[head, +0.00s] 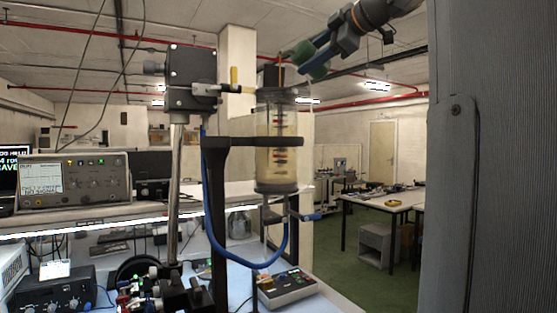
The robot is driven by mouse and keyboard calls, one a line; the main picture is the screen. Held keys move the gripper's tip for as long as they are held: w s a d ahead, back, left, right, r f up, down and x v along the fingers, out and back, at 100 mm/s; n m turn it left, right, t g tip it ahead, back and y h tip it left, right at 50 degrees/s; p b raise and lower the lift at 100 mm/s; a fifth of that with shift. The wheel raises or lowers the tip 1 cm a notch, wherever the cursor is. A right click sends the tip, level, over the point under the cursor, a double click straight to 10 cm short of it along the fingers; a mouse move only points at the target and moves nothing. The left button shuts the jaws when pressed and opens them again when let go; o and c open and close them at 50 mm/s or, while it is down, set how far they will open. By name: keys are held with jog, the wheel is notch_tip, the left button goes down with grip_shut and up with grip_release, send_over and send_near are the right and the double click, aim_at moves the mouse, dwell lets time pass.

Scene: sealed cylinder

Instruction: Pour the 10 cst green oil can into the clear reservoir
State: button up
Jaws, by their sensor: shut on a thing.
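The clear reservoir (260,150) is an upright transparent cylinder with dark end caps, held by a black bracket on a stand. Pale yellowish liquid shows inside, behind a scale with red and dark marks. My gripper (314,52), with blue fingers, is above and slightly right of the reservoir's top. It is shut on the green oil can (315,70), which is tilted with its lower left end towards the reservoir's top. The can is partly hidden by the fingers, and its label cannot be read. I cannot tell whether oil is flowing from it.
A black camera-like device (190,75) on a metal post stands close left of the reservoir. A blue hose (250,263) loops below it. A small control box (287,288) sits on the bench. A grey panel (490,160) fills the right side.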

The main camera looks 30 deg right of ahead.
jog(key=shift+a+f+n+h, duration=0.15)
jog(key=shift+n+h, duration=0.15)
jog(key=shift+n, duration=0.2)
dwell(1.8)
jog(key=shift+r+m+p, duration=0.2)
jog(key=shift+m+p, duration=0.1)
jog(key=shift+p, duration=0.4)
jog(key=m+y, duration=0.2)
jog(key=m, duration=0.1)
jog(key=shift+d+r+m, duration=0.2)
jog(key=shift+r+m, duration=0.1)
jog(key=shift+r, duration=0.05)
jog(key=m, duration=0.2)
jog(key=r+m+t+y, duration=0.1)
jog(key=m, duration=0.1)
jog(key=shift+a+r+y, duration=0.1)
jog(key=shift+y, duration=0.2)
jog(key=m, duration=0.1)
jog(key=m+t, duration=0.1)
jog(key=m, duration=0.1)
jog(key=shift+r, duration=0.35)
